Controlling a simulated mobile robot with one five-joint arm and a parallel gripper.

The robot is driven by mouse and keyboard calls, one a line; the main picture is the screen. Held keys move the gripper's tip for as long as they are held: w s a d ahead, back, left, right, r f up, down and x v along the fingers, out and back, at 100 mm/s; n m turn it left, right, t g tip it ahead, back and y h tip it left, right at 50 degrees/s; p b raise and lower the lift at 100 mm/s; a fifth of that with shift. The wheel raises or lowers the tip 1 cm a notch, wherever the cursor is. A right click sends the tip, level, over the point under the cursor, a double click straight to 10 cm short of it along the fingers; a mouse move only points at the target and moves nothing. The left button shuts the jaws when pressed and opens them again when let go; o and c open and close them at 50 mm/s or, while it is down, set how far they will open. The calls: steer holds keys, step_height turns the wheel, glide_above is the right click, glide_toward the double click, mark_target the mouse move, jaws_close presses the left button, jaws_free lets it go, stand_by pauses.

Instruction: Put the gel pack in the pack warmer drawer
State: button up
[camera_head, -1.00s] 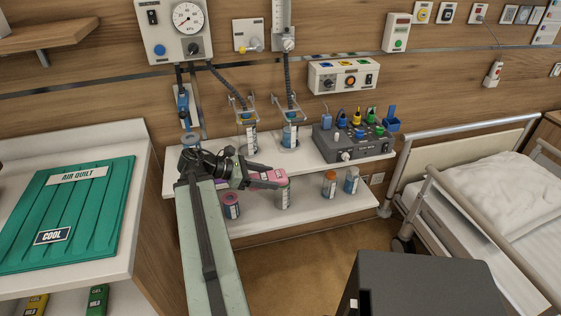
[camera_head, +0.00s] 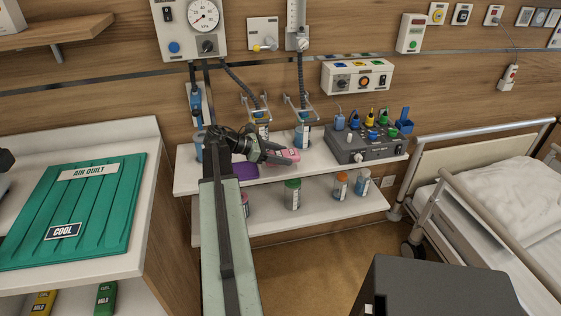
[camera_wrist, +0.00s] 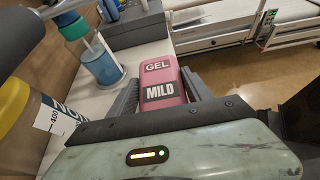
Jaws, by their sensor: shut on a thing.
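The pink gel pack, marked GEL and MILD, shows between my fingers in the wrist view (camera_wrist: 160,82). In the head view the gel pack (camera_head: 284,156) sticks out of the jaws at the level of the upper shelf (camera_head: 330,166). My gripper (camera_head: 274,154) is shut on it. From the wrist view the pack seems to be over or close to the white shelf top; I cannot tell whether it touches. I cannot make out the pack warmer drawer in either view.
Bottles in hooked holders, one with blue liquid (camera_wrist: 103,64), stand close left of the pack. A grey box with coloured plugs (camera_head: 368,144) is at the shelf's right end. A green air quilt (camera_head: 75,208) lies on the left cabinet. A bed (camera_head: 490,185) stands right.

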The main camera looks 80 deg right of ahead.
mark_target(282, 167)
steer(key=f+b, duration=0.4)
steer(key=shift+s+d, duration=0.2)
steer(key=shift+d, duration=0.1)
steer(key=shift+w+a+r, duration=0.1)
steer(key=shift+w+r, duration=0.1)
steer(key=shift+w, duration=0.1)
steer(key=shift+f, duration=0.2)
steer(key=o, duration=1.6)
steer(key=shift+r, duration=0.1)
